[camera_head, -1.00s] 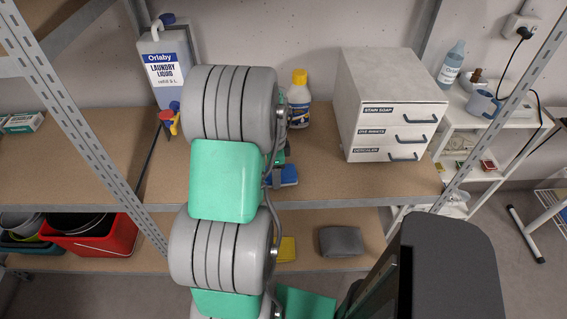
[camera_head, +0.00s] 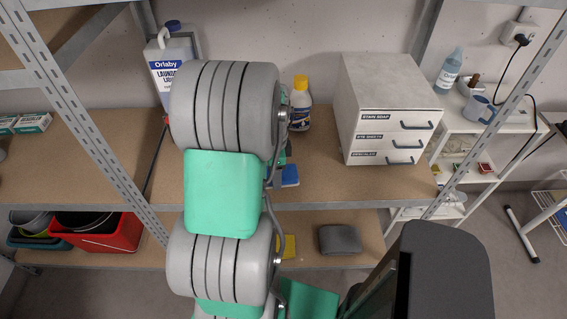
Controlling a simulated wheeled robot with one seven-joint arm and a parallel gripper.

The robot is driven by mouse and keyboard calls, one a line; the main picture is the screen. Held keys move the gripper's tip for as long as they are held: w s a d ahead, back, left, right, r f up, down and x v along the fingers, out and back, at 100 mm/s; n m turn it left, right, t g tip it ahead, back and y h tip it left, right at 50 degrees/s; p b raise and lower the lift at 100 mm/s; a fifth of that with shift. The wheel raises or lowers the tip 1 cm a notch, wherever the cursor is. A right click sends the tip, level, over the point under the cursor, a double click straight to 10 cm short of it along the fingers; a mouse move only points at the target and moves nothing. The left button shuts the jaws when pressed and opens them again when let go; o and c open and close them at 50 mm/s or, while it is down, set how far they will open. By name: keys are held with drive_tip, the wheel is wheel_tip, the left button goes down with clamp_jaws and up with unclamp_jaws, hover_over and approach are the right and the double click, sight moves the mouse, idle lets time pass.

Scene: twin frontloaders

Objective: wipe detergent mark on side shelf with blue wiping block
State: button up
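A blue block (camera_head: 290,176) rests on the brown upper shelf (camera_head: 335,190), just right of my grey and green arm, which partly covers it. My gripper is hidden behind my arm, so I cannot see its fingers or whether it touches the block. No detergent mark is visible on the shelf surfaces in view. The white side shelf (camera_head: 468,130) stands at the right.
A white drawer box (camera_head: 385,105) stands on the shelf at right. A yellow-capped bottle (camera_head: 300,103) and a laundry liquid jug (camera_head: 172,62) stand behind my arm. Grey metal posts (camera_head: 95,120) frame the shelving. A red bin (camera_head: 105,235) sits lower left.

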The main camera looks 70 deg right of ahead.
drive_tip(key=shift+r+p, duration=0.5)
drive_tip(key=shift+r, duration=0.6)
